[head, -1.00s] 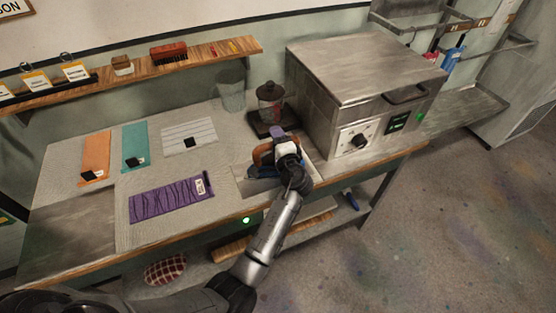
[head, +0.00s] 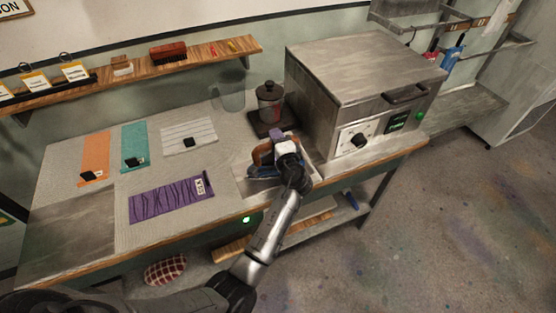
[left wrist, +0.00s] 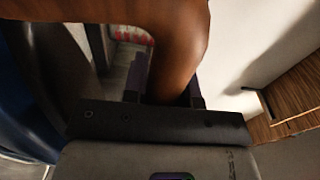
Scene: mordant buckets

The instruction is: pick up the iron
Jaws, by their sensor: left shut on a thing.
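The iron has a brown handle and a blue body (head: 261,172), at the right part of the bench, in front of the dark canister. My left gripper (head: 276,143) is shut on the iron's handle. In the left wrist view the brown handle (left wrist: 178,45) lies between the purple-edged fingers (left wrist: 166,90), and a blue part of the iron shows at the left edge. The iron seems to sit just above its pale rest area; the exact gap is hard to tell. My right gripper is not in view.
A metal steamer box (head: 345,90) stands right of the iron. A dark canister (head: 269,103) and a clear beaker (head: 228,95) stand behind. A purple pleated cloth (head: 165,200) lies to the left, with orange, teal and white cloths beyond. A wooden shelf (head: 135,65) runs along the wall.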

